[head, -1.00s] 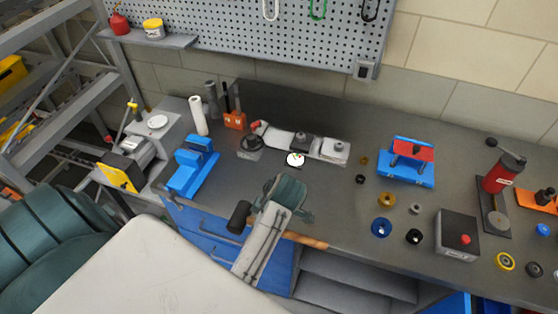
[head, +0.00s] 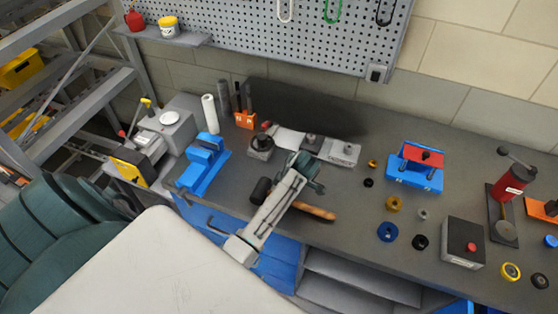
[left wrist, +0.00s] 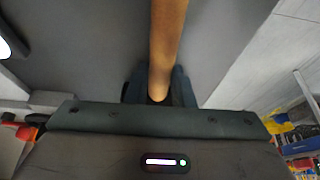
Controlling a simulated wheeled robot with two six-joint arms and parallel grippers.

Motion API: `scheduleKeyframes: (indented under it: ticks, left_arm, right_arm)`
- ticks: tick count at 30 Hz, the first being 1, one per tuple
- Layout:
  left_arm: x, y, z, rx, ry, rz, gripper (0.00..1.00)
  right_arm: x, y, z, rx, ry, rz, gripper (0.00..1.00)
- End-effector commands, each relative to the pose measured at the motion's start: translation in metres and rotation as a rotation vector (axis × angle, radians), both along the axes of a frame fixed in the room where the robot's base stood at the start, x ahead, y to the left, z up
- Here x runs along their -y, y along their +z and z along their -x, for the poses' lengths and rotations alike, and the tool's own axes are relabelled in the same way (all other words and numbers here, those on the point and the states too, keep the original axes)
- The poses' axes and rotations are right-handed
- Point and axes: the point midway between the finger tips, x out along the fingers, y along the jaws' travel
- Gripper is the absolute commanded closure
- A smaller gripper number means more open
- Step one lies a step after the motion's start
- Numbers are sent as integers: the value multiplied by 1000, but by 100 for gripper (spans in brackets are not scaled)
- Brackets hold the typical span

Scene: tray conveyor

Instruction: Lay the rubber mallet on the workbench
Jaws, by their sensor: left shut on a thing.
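The rubber mallet has a black head (head: 261,190) and a wooden handle (head: 314,211), seen in the head view over the front part of the grey workbench (head: 345,228). My left gripper (head: 306,172) is shut on the mallet; its arm crosses over the mallet and hides the middle of it. In the left wrist view the wooden handle (left wrist: 168,35) runs up from between the dark fingers (left wrist: 159,88), with grey surface behind it. I cannot tell whether the mallet touches the bench top. My right gripper is not in view.
A blue vise (head: 204,160) stands left of the mallet. A round-topped grey block (head: 260,147) and a flat grey device (head: 343,152) lie behind it. Several small rings, a blue-and-red fixture (head: 416,168) and a grey button box (head: 462,243) are to the right.

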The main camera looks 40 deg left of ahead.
Motion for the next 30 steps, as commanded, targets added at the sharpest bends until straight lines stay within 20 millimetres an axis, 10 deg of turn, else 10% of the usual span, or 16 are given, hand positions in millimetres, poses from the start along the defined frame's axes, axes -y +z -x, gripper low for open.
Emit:
scheduleKeyframes:
  ticks: [9,10,13,30]
  left_arm:
    - [0,-3,0,1,1,0,100]
    - [0,-3,0,1,0,0,73]
    - [0,-3,0,1,0,0,57]
    - [15,33,-5,6,0,3,57]
  right_arm:
    - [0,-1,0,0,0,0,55]
    - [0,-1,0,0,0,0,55]
    - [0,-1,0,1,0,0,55]
    - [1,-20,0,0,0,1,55]
